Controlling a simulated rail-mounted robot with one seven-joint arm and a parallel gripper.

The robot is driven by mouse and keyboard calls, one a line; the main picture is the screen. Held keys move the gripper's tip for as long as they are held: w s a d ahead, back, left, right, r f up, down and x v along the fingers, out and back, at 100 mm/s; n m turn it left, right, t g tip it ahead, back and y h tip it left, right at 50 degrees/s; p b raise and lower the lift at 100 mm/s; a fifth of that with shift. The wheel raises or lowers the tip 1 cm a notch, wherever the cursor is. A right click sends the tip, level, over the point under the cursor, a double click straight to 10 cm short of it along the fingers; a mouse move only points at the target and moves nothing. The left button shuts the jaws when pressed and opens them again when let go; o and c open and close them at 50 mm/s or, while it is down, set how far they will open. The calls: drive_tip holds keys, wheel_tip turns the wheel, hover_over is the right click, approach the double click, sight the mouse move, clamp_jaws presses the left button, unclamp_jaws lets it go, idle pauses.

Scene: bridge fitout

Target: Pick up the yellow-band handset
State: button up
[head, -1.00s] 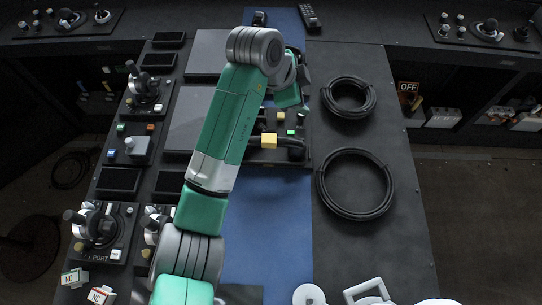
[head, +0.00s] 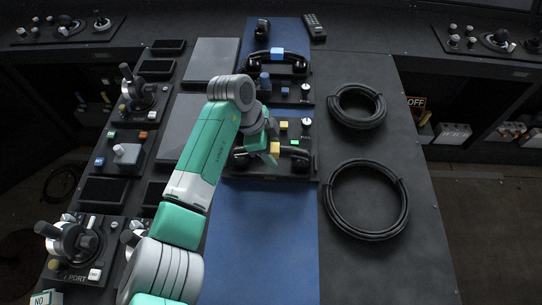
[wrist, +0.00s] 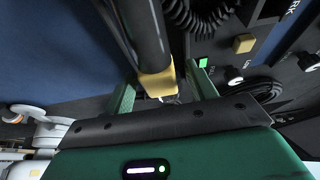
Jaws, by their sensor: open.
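The yellow-band handset (head: 295,153) is black and lies across its unit on the blue strip, partly hidden behind my gripper in the head view. Its yellow band (wrist: 157,83) shows in the wrist view, with the black handle (wrist: 144,35) running up from it. My gripper (head: 270,153) is open over the handset. In the wrist view, its two green fingers (wrist: 162,92) stand apart on either side of the band. I cannot tell whether either finger touches it.
A blue-band handset (head: 278,57) sits on another unit behind. Two black cable coils (head: 367,198) (head: 357,105) lie to the right. Lever controls (head: 72,240) and dark panels stand to the left. The blue strip (head: 265,240) in front is clear.

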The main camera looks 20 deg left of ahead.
drive_tip(key=shift+x, duration=0.9)
drive_tip(key=shift+f, duration=0.25)
clamp_jaws()
